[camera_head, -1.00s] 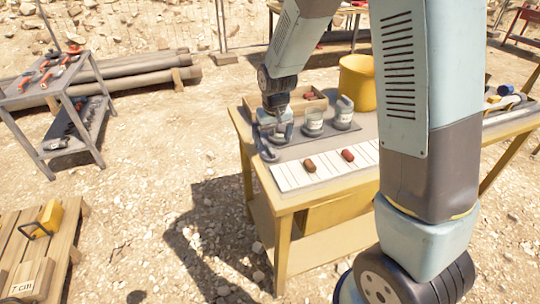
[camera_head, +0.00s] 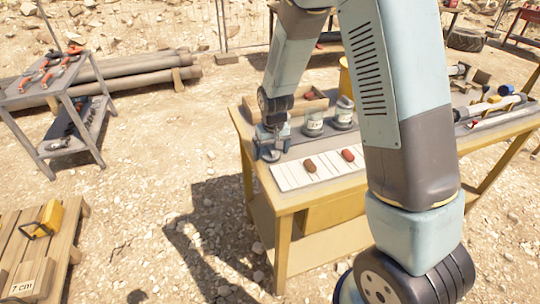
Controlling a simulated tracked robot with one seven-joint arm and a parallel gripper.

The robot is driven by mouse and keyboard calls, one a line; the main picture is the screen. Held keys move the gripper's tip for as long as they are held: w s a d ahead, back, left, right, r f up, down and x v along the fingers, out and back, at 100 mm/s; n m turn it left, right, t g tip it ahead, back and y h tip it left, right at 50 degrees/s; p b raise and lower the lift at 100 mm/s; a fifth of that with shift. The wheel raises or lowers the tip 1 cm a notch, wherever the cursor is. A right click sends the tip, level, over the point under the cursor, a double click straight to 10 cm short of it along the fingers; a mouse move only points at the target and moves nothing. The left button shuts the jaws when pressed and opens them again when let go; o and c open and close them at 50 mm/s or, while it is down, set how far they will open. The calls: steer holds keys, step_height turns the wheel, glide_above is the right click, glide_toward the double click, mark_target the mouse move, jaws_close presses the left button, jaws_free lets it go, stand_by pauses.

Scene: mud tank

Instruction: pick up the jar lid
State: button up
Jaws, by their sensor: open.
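A small grey round piece that looks like the jar lid (camera_head: 271,156) lies near the left end of the yellow table, by the white striped sheet. My gripper (camera_head: 268,150) is open and points down right over it, its fingers covering part of it. I cannot tell whether the fingers touch it. A third jar at the left is hidden behind my gripper.
Two reddish-brown pieces (camera_head: 309,165) lie on the striped sheet (camera_head: 320,168). A wooden tray (camera_head: 310,103) stands behind the jars. A yellow bucket (camera_head: 344,78) is mostly hidden by my arm. Pipes and tools lie on the table's right part.

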steer(key=c, duration=1.1)
steer(key=shift+r, duration=0.1)
